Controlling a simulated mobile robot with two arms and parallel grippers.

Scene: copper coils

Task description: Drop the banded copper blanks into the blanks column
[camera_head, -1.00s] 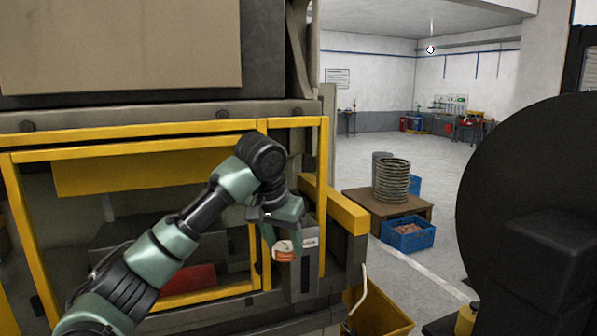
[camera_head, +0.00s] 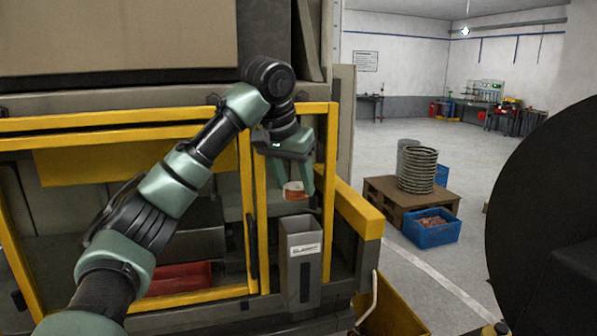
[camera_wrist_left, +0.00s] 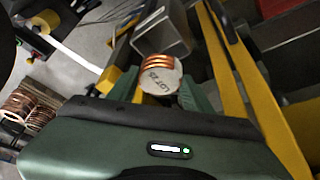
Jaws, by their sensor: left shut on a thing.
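My left gripper (camera_head: 294,190) is shut on a banded copper blank (camera_head: 295,186). The blank is held above and apart from the blanks column (camera_head: 300,268), a narrow grey open-topped box with a white label too blurred to read surely. In the left wrist view the blank (camera_wrist_left: 158,76) shows copper bands and a pale end face with dark lettering. It sits between the green fingers, and the grey column (camera_wrist_left: 163,32) lies beyond it. The inside of the column is not visible in the head view. My right gripper is not in view.
Yellow frame bars (camera_head: 328,190) of the machine stand close around the gripper. A yellow bin (camera_head: 395,312) is low to the right of the column. Farther off, a wooden pallet (camera_head: 385,200) bears a coil (camera_head: 417,170); a blue crate (camera_head: 431,235) stands beside it.

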